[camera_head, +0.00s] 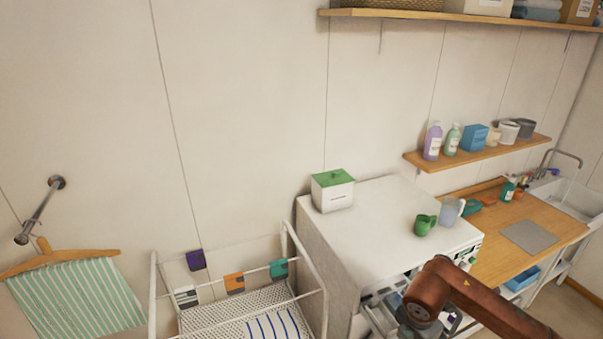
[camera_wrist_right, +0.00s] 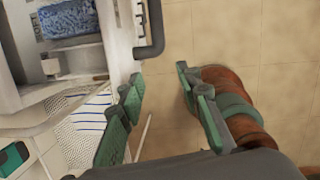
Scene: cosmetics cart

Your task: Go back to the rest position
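My right arm (camera_head: 470,295) reaches in from the lower right of the head view, in front of the white appliance. My left arm and left gripper are not in view.
A white wire cart (camera_head: 318,290) holding a blue-striped cloth stands left of the white appliance (camera_head: 365,215). A green mug (camera_head: 425,225) and a pale jug (camera_head: 451,212) stand on top. A wooden counter (camera_head: 490,262) is at right. A striped cloth (camera_head: 75,297) hangs at left.

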